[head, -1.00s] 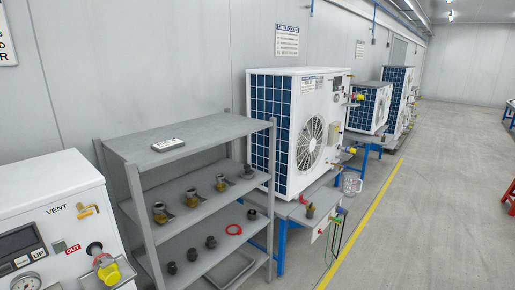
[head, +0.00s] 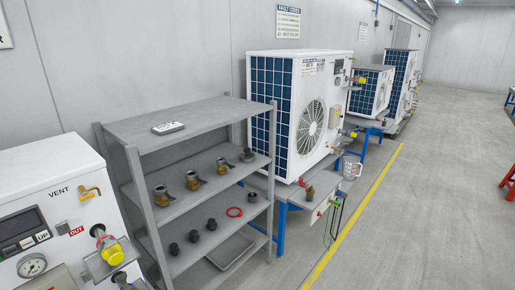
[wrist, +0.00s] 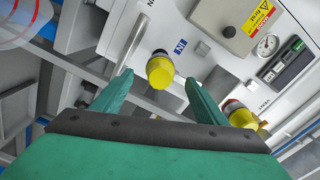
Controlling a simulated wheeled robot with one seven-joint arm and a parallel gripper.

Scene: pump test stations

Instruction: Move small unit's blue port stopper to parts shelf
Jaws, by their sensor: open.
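The unit with a white casing (head: 45,200) stands at the left in the head view. In the wrist view its panel shows a blue IN label (wrist: 181,46) beside a port with a yellow stopper (wrist: 160,70). My gripper (wrist: 158,78) is open, with its green fingers on either side of that stopper; I see no clear contact. A second yellow stopper (wrist: 240,114) is on another port, right of the fingers; in the head view it sits below the red OUT label (head: 113,255). The grey parts shelf (head: 215,112) stands right of the unit. My gripper is not visible in the head view.
The shelf's upper tier holds several brass and dark fittings (head: 193,181). The lower tier holds black caps (head: 192,237) and a red ring (head: 234,212). A small labelled block (head: 168,128) lies on top, with free room around it. A larger unit (head: 300,110) stands beyond.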

